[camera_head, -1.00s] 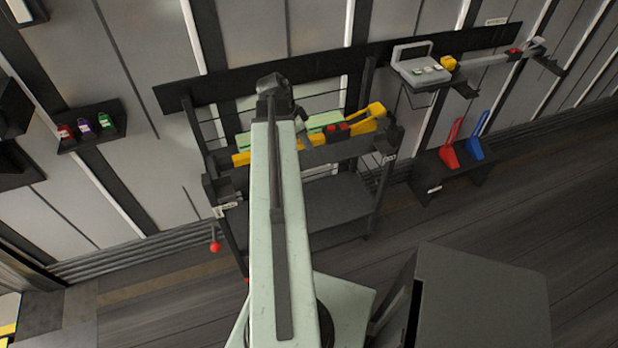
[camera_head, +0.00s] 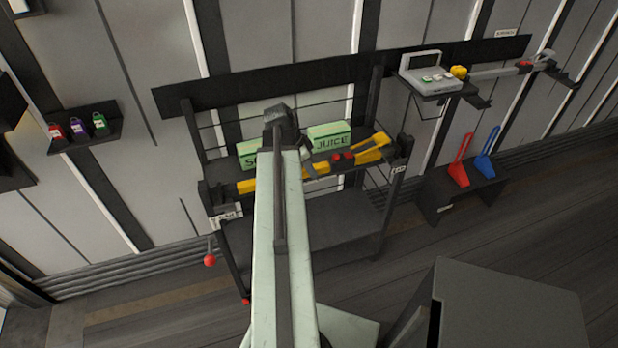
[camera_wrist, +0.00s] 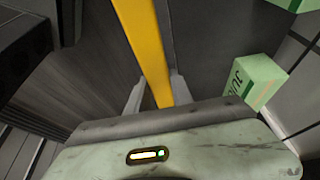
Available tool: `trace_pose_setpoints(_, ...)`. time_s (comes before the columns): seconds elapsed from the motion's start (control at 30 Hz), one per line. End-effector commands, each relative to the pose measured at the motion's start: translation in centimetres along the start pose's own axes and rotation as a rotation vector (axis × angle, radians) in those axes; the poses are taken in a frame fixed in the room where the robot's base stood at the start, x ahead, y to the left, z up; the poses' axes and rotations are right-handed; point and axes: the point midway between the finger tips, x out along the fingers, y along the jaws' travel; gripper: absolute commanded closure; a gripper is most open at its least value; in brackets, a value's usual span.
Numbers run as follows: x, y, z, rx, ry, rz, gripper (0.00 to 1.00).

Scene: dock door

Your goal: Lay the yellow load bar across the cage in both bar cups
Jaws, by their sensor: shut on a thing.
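The yellow load bar (camera_head: 316,169) runs across the front of the dark cage (camera_head: 345,213), partly hidden behind my arm. In the wrist view the yellow bar (camera_wrist: 148,45) passes between the two pale fingers of my gripper (camera_wrist: 157,92), which is shut on it. The left bar cup (camera_head: 222,197) is near the bar's left end. The right bar cup (camera_head: 400,163) is at the cage's right front post. I cannot tell whether either bar end rests in a cup.
A green juice box (camera_head: 329,136) and another green box (camera_head: 249,153) stand in the cage behind the bar. Yellow and red pieces (camera_head: 369,150) lie near the right post. A grey cabinet (camera_head: 510,305) stands at front right. A red ball knob (camera_head: 209,260) hangs at left.

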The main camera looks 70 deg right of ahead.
Motion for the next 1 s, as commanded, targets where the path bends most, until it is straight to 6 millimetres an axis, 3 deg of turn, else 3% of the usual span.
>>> trace_pose_setpoints(0.03, 1.1, 0.0, 0.4, 0.000, 0.002, 0.000, 1.00)
trace_pose_setpoints(0.43, 1.2, 0.0, 0.4, 0.000, 0.002, 0.000, 1.00)
trace_pose_setpoints(0.47, 1.2, 0.0, 0.4, 0.001, 0.000, 0.000, 0.70)
trace_pose_setpoints(0.53, 1.1, 0.0, 0.4, 0.001, 0.000, 0.000, 0.51)
trace_pose_setpoints(0.87, 1.0, 0.0, 0.3, 0.001, 0.000, 0.000, 0.51)
trace_pose_setpoints(1.0, 0.0, 0.0, 0.1, 0.000, 0.000, 0.000, 0.51)
